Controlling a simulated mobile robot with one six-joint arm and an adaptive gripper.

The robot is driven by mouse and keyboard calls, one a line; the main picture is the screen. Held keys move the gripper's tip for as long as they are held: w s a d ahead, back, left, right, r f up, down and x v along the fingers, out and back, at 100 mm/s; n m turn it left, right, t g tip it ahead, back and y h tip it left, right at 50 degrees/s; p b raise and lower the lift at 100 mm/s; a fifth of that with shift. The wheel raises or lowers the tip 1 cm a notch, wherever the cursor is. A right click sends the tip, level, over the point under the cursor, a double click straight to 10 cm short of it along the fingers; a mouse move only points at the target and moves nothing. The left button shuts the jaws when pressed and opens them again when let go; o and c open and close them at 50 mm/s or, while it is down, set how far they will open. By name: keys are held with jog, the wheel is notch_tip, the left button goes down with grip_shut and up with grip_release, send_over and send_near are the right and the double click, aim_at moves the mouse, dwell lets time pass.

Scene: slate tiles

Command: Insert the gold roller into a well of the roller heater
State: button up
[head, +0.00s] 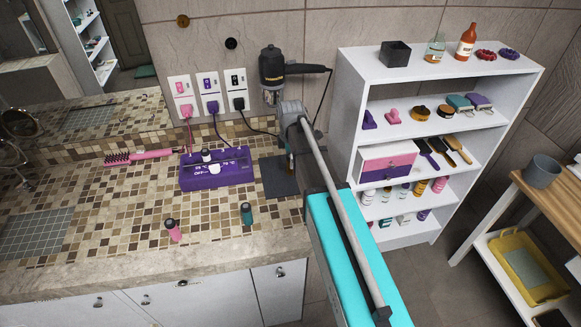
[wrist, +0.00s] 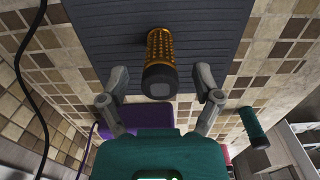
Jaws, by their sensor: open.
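The gold roller (wrist: 161,50) has a dark end cap and is over the dark ribbed mat (wrist: 95,35) in the wrist view. My gripper (wrist: 163,80) is open, with one finger on each side of the roller and a visible gap at both. In the head view my gripper (head: 288,145) is above the dark mat (head: 280,183), and my arm mostly hides the roller. The purple roller heater (head: 217,178) lies on the tiled counter just left of the mat. Dark and white pieces show on its top. Part of it shows in the wrist view (wrist: 145,115).
A teal roller (head: 246,214) and a pink roller (head: 172,230) stand on the counter in front of the heater. A pink brush (head: 140,155) lies to the left. Cords run from wall outlets (head: 210,92). A hair dryer (head: 275,70) hangs behind my gripper. A white shelf (head: 345,95) stands right.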

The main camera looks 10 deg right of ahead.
grip_shut()
dwell(0.5)
jog(key=shift+r, duration=0.15)
notch_tip(320, 180, up, 3)
jog(key=p, duration=0.3)
jog(key=s+r+p, duration=0.9)
jog(key=s+p, duration=0.1)
jog(key=s, duration=0.4)
jog(key=shift+r, duration=0.35)
jog(key=shift+d, duration=0.1)
